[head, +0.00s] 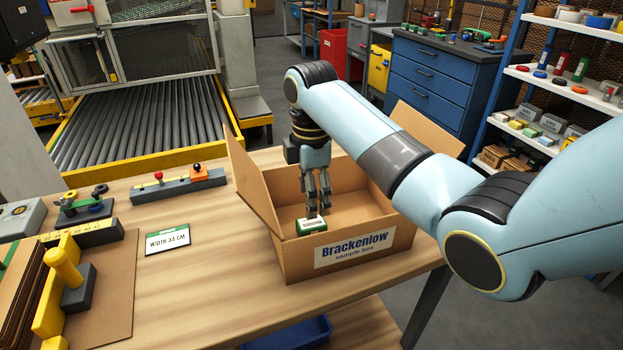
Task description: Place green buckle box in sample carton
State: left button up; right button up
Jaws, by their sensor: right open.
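The green buckle box (311,226), green with a white label on top, is inside the open sample carton (292,261), near its front wall. The carton is brown cardboard with raised flaps and a white "Brackenlow sample box" label on its front. My right gripper (318,211) points down inside the carton, directly above the green box. Its fingers are open, with the tips close to the box's top; whether they touch it I cannot tell. My left gripper is not in view.
The carton's left flap (251,182) and right flap (425,130) stand up beside my right arm. A width card (167,240) and a lever panel (178,185) lie to the left on the wooden table (200,290). The table between card and carton is clear.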

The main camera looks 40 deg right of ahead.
aim_at(311, 222)
notch_tip(311, 222, up, 4)
jog(key=shift+f, duration=0.1)
dwell(0.6)
